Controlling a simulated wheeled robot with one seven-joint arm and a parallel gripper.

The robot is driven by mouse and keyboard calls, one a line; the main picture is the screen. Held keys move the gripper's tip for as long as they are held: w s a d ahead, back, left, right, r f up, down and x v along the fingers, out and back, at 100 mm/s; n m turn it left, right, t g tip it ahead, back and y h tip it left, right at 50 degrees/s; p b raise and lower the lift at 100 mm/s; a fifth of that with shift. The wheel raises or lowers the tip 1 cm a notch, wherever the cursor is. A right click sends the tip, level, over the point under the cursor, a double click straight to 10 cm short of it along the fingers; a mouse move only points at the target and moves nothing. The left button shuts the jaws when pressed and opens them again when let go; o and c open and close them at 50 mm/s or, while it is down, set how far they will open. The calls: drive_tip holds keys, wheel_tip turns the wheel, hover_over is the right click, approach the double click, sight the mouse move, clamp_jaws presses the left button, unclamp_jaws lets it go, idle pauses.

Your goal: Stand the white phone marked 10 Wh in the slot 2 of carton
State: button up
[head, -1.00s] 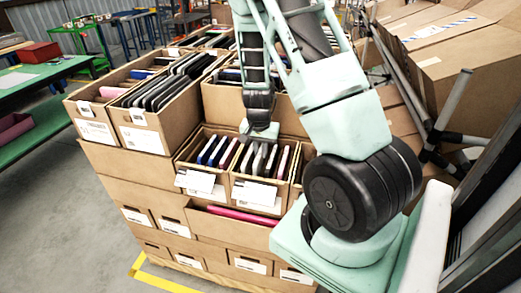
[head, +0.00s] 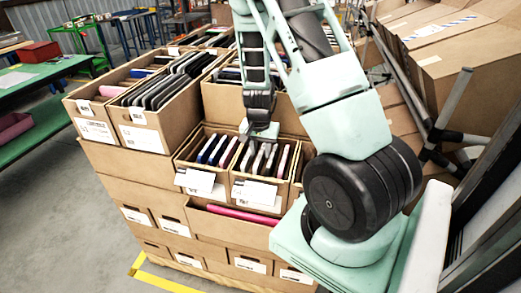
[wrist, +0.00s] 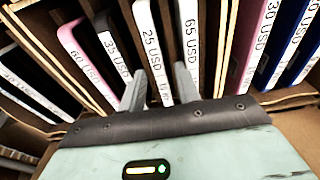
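My gripper (head: 262,138) is over the front middle carton in the head view. In the wrist view its two fingers (wrist: 160,85) stand apart, one on either side of a white phone reading 25 USD (wrist: 150,38). The lower part of that phone's label runs down between the fingers and is too small to read. A white phone reading 65 USD (wrist: 187,35) stands just to the right. A dark phone with a white edge reading 35 USD (wrist: 114,54) and a pink phone reading 60 USD (wrist: 85,65) stand to the left. No 10 Wh mark is legible.
Past a cardboard divider (wrist: 219,50), pink and blue phones stand at the right in the wrist view. In the head view, cartons of upright devices (head: 148,138) stand at the left and behind. A pink item (head: 243,214) lies in a carton below.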

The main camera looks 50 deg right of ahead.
idle(0.3)
drive_tip(key=r+p, duration=0.3)
drive_tip(key=r, duration=0.5)
drive_tip(key=a+r+p, duration=0.1)
drive_tip(key=r+p, duration=0.3)
drive_tip(key=r, duration=0.5)
drive_tip(key=a+r+p, duration=0.1)
drive_tip(key=r+p, duration=0.2)
drive_tip(key=r, duration=0.6)
drive_tip(key=shift+s+r, duration=0.1)
drive_tip(key=shift+s, duration=0.3)
